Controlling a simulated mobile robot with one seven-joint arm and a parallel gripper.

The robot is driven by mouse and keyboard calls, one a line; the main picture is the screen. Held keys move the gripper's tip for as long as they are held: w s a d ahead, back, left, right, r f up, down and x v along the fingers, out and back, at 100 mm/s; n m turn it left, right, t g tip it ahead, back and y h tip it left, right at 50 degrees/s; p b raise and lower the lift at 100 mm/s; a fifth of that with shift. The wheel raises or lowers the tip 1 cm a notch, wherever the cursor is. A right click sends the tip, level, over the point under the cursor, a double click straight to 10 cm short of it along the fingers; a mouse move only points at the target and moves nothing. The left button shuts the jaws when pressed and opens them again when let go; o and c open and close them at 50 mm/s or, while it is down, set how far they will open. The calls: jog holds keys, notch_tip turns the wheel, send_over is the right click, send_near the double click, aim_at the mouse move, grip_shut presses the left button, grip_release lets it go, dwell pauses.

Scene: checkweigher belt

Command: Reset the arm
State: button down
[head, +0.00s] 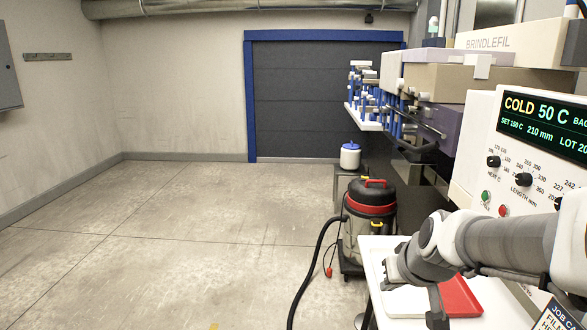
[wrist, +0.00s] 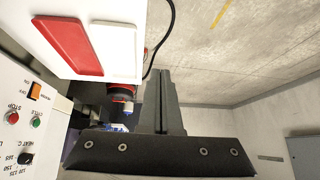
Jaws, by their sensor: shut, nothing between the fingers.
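In the wrist view the two dark fingers of my gripper (wrist: 160,74) lie together with no gap, and they hold nothing. In the head view my arm reaches in from the right, bent, with its end above the white table (head: 372,250). My arm hides part of this table.
A red tray (head: 461,297) and a white tray lie on the table, close to my arm. The machine panel (head: 515,150) reading "COLD 50 C" stands at the right. A red-topped vacuum (head: 370,210) with a black hose stands beyond the table. The floor at left is clear.

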jog(key=s+a+r, duration=0.2)
jog(key=s, duration=0.6)
jog(key=s+a+r+g, duration=0.1)
jog(key=s+a+r, duration=0.1)
jog(key=s, duration=0.7)
jog(key=shift+s+h, duration=0.3)
